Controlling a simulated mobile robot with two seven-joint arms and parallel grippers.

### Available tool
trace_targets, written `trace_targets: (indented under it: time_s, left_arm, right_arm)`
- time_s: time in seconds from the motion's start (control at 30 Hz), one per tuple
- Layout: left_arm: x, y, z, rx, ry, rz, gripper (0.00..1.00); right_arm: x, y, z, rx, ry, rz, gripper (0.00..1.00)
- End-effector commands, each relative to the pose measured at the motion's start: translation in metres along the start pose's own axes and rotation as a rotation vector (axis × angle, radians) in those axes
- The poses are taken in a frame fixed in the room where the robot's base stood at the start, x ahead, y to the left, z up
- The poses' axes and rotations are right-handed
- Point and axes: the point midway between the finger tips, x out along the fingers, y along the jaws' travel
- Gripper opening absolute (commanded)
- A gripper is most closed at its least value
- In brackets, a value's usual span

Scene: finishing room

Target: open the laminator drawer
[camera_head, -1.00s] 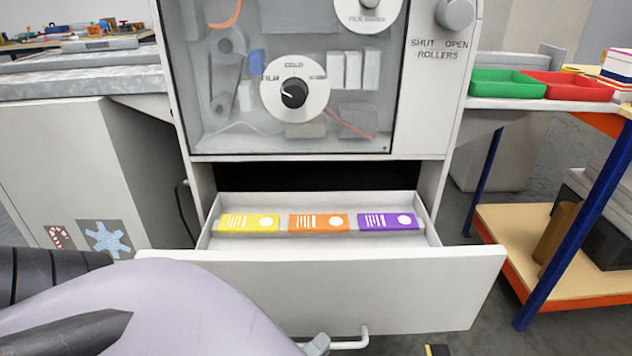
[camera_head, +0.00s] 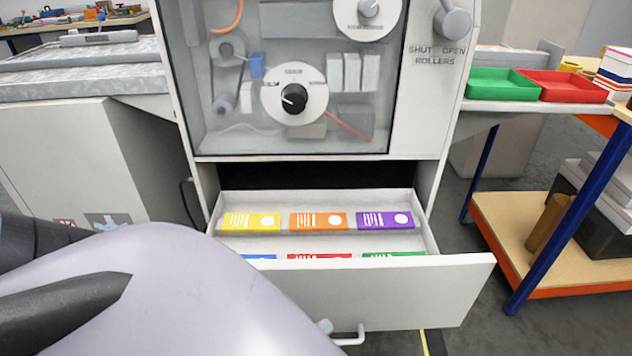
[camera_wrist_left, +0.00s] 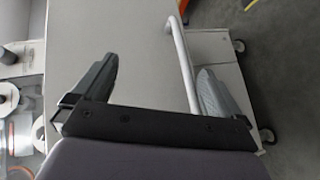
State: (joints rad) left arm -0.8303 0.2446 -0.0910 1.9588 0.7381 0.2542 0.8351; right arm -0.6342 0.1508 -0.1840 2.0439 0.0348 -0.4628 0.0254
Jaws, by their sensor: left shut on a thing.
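The laminator drawer (camera_head: 420,290) stands pulled out below the laminator's clear-fronted body. Inside are a yellow, an orange and a purple pack in a back row, with the tops of blue, red and green packs in front. The drawer's light bar handle (camera_head: 350,338) is low on its front; the handle also shows in the left wrist view (camera_wrist_left: 183,62). In the head view my left arm hides the drawer front's left part and most of the gripper. My right gripper is out of view.
The laminator (camera_head: 290,90) has knobs and a roller lever. At right, a blue-legged bench holds a green tray (camera_head: 502,84) and a red tray (camera_head: 562,86), with boxes on its lower shelf. A grey cabinet (camera_head: 70,150) stands at left.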

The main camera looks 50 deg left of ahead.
Motion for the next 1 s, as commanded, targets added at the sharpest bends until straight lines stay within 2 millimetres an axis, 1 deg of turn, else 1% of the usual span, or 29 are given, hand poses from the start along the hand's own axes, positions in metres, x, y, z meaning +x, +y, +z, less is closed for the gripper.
trace_targets:
  time_s: [0.03, 0.13, 0.17, 0.2, 0.4, 0.87, 0.93, 1.0]
  left_arm:
    - [-0.007, 0.141, -0.040, -0.017, 0.176, 0.380, 0.76]
    - [-0.010, 0.151, -0.041, -0.016, 0.175, 0.381, 0.76]
    - [-0.010, 0.153, -0.042, -0.015, 0.175, 0.380, 0.68]
    - [-0.011, 0.155, -0.042, -0.017, 0.175, 0.381, 0.38]
    - [-0.011, 0.152, -0.040, -0.023, 0.169, 0.369, 0.38]
    - [-0.011, 0.149, -0.039, -0.027, 0.166, 0.362, 0.38]
    - [-0.010, 0.150, -0.036, 0.000, 0.156, 0.351, 0.38]
    - [-0.007, 0.152, -0.028, 0.078, 0.130, 0.322, 0.38]
  right_arm:
    - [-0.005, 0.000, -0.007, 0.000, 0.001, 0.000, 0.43]
    - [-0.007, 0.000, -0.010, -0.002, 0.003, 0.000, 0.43]
    - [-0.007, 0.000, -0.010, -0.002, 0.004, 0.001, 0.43]
    - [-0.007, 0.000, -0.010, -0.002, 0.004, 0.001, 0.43]
    - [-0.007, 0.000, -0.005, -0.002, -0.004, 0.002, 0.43]
    - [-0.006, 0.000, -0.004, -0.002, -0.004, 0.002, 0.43]
    - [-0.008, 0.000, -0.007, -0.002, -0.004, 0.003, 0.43]
    - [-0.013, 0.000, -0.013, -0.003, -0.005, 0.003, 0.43]
